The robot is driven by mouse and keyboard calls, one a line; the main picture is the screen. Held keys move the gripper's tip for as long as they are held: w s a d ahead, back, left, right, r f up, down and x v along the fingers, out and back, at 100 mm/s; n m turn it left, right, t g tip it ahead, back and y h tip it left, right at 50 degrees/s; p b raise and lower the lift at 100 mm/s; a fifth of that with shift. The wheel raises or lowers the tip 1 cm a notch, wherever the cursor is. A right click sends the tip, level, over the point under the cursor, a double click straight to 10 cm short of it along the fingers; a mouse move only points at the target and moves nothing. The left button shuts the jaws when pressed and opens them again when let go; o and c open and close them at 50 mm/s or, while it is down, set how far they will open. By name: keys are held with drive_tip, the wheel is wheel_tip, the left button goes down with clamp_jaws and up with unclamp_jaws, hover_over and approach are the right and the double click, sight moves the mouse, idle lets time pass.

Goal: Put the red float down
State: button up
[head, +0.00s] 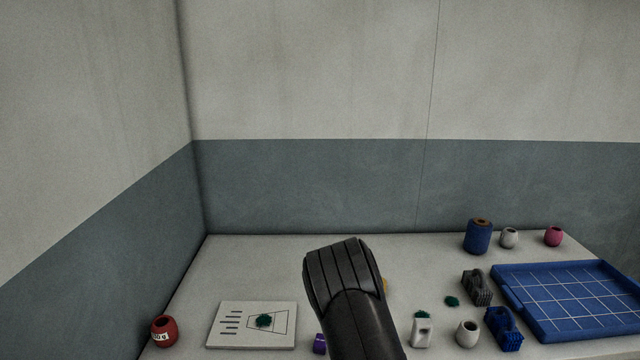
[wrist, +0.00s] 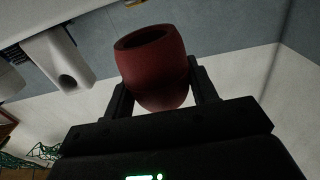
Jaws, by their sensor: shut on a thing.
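A dark red float (wrist: 155,75) with a wide round opening is between the two fingers of my gripper (wrist: 162,90) in the wrist view. My gripper is shut on it, and a finger shows on each side. In the head view my dark arm covers the middle of the table, and the gripper and held float are hidden behind it. A red float with a white label (head: 164,331) stands at the table's left edge in the head view; no gripper is beside it. I cannot tell whether the held float touches a surface.
A white board with a drawing (head: 252,325) lies left of my arm. A blue gridded tray (head: 570,300), a blue spool (head: 478,237), a pink float (head: 553,236) and white floats (head: 467,333) are on the right. The table (head: 250,262) is clear at back left.

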drive_tip(key=shift+s+a+f, duration=0.1)
drive_tip(key=shift+a+f, duration=0.4)
drive_tip(key=shift+a, duration=0.1)
drive_tip(key=shift+d, duration=0.2)
drive_tip(key=shift+r, duration=0.1)
drive_tip(key=s+d+r+m+h, duration=0.1)
drive_tip(key=d+r+h, duration=0.1)
drive_tip(key=d+r, duration=0.7)
drive_tip(key=shift+d+m, duration=0.3)
drive_tip(key=shift+d, duration=0.2)
drive_tip(key=shift+r, duration=0.1)
